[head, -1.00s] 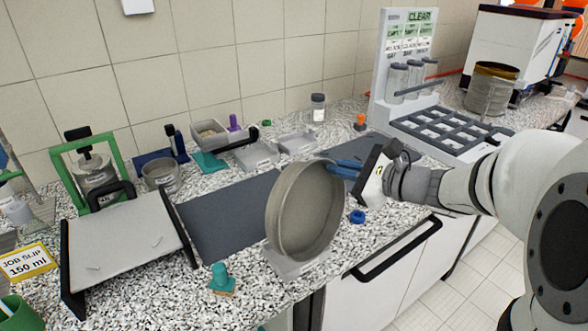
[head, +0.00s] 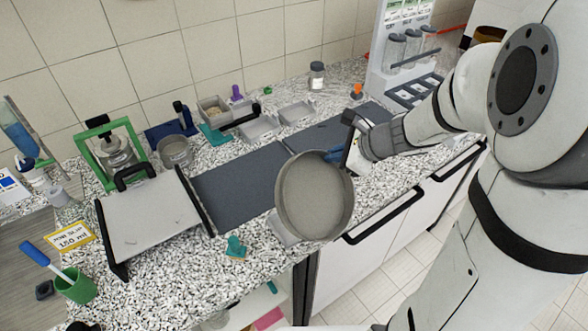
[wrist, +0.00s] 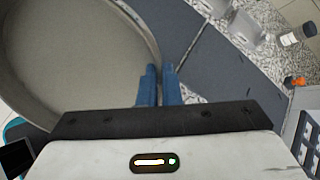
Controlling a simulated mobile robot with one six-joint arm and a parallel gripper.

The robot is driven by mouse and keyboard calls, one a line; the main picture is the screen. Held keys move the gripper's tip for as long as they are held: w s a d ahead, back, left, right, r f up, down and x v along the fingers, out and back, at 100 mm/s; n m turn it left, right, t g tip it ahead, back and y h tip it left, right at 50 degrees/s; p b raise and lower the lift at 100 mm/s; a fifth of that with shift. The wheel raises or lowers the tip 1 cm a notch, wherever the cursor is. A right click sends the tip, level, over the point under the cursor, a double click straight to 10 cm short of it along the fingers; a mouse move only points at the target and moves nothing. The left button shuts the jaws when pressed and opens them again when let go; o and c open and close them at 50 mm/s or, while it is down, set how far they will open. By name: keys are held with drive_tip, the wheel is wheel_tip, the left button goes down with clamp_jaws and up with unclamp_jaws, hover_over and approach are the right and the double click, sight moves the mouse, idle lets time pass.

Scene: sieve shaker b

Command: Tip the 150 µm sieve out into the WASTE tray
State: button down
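The sieve (head: 314,196) is a round, grey metal pan, held tilted with its open side towards the head camera. It also fills the upper left of the wrist view (wrist: 70,50). Its inner face looks bare, and I cannot read any size mark on it. My gripper (head: 336,156) is shut on the sieve's rim with its blue fingers, which also show in the wrist view (wrist: 158,82). A light grey tray (head: 283,232) lies partly hidden below the sieve. Two more shallow grey trays (head: 259,129) (head: 296,112) stand at the back. No WASTE label is readable.
A dark mat (head: 240,184) lies left of the sieve. A teal-handled brush (head: 236,247) lies near the front edge. A grey platform with black handles (head: 150,222) and a green cup (head: 76,287) stand left. A bottle rack (head: 395,55) stands at the back right.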

drive_tip(key=r+g+h+p, duration=0.1)
drive_tip(key=p, duration=0.3)
drive_tip(key=shift+r, duration=0.15)
drive_tip(key=shift+a+f, duration=0.1)
drive_tip(key=shift+f, duration=0.1)
drive_tip(key=shift+r+g+h+p, duration=0.1)
drive_tip(key=shift+g+h+p, duration=0.2)
drive_tip(key=shift+g+h, duration=0.1)
drive_tip(key=shift+h, duration=0.3)
drive_tip(key=shift+r+g+h, duration=0.2)
drive_tip(key=shift+g+h, duration=0.6)
drive_tip(key=shift+r+g+h, duration=0.2)
drive_tip(key=shift+g+h, duration=0.6)
drive_tip(key=shift+r+g+h, duration=0.2)
drive_tip(key=shift+g+h, duration=0.4)
drive_tip(key=shift+h, duration=0.1)
